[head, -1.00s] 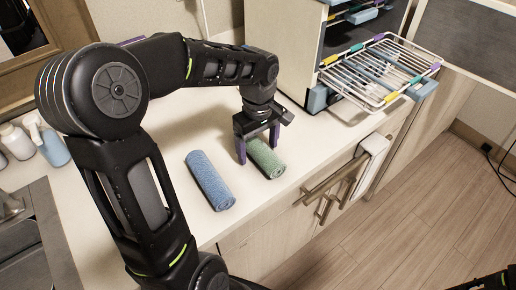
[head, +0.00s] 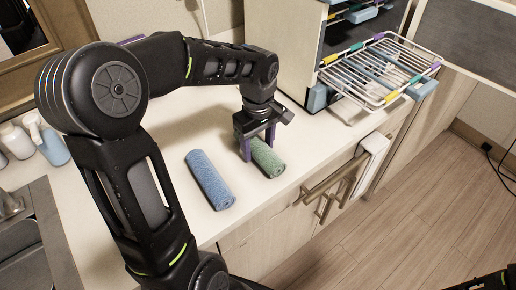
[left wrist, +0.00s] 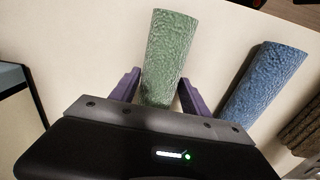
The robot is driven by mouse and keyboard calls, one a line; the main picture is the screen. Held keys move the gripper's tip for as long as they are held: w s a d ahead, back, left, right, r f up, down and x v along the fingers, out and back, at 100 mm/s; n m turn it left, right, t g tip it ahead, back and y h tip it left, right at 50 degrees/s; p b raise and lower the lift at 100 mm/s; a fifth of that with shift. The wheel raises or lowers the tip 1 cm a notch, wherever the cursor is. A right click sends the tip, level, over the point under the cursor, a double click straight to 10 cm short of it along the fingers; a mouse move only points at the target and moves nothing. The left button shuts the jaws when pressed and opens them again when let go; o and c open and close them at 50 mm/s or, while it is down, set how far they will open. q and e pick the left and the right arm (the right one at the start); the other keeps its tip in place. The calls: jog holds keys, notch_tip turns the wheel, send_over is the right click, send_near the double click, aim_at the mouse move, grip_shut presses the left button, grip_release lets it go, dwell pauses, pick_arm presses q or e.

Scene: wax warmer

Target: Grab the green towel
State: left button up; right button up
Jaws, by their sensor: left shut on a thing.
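The rolled green towel (head: 267,158) lies on the white counter, and my left gripper (head: 258,150) reaches down over its far end. In the left wrist view the green towel (left wrist: 170,55) stands between the two purple fingers (left wrist: 158,95), which are shut on it. A rolled blue towel (head: 210,180) lies to the left of the green one, apart from it; it also shows in the left wrist view (left wrist: 266,82). My right gripper is not in view.
An open cabinet with a pulled-out wire rack (head: 380,70) stands at the back right. Bottles (head: 50,143) and a sink (head: 22,235) are at the left. The counter's front edge, with drawer handles (head: 335,185) below, is close to the towels.

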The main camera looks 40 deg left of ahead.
aim_at(258, 142)
pick_arm(q)
jog(key=c, duration=0.6)
notch_tip(258, 142, up, 10)
jog(key=shift+b, duration=0.35)
dwell(0.5)
